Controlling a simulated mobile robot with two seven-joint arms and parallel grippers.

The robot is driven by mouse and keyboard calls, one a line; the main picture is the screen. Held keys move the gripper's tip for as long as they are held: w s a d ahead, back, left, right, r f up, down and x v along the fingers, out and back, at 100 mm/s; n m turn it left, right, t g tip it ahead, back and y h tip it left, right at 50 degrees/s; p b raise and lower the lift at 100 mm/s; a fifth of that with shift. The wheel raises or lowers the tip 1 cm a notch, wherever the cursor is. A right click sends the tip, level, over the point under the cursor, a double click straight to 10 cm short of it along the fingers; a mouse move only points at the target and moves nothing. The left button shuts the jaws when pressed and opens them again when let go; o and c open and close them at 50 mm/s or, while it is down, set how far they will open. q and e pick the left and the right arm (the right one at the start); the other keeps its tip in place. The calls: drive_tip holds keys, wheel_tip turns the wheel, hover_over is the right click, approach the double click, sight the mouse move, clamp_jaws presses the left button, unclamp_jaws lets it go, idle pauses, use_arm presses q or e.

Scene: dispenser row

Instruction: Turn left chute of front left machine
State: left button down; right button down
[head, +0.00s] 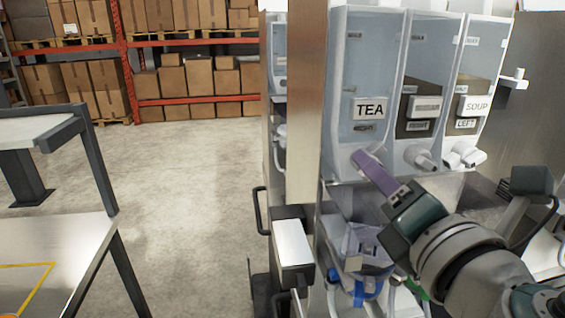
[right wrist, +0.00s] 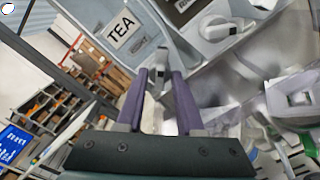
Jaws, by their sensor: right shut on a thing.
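The left chute (right wrist: 160,60) of the front machine is a pale grey-white spout with a handle, under the clear container marked TEA (head: 366,60). In the head view the gripper fingers partly cover it. My right gripper (head: 366,162) has purple fingers and reaches in from the lower right. In the right wrist view its fingers (right wrist: 161,98) stand on both sides of the chute handle, shut on it. The exact turn of the chute is hard to tell. My left gripper is not in view.
Two more containers with white chutes stand to the right, one marked SOUP (head: 478,105). A metal post (head: 306,100) stands left of the TEA container. A table (head: 60,245) is at the left. Shelves with boxes (head: 185,75) are behind, with open floor (head: 190,170) between.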

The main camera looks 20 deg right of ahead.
drive_tip(key=n+p, duration=0.2)
drive_tip(key=n, duration=0.6)
drive_tip(key=shift+n, duration=0.7)
drive_tip(key=c, duration=0.9)
unclamp_jaws()
drive_tip(key=shift+s, duration=0.1)
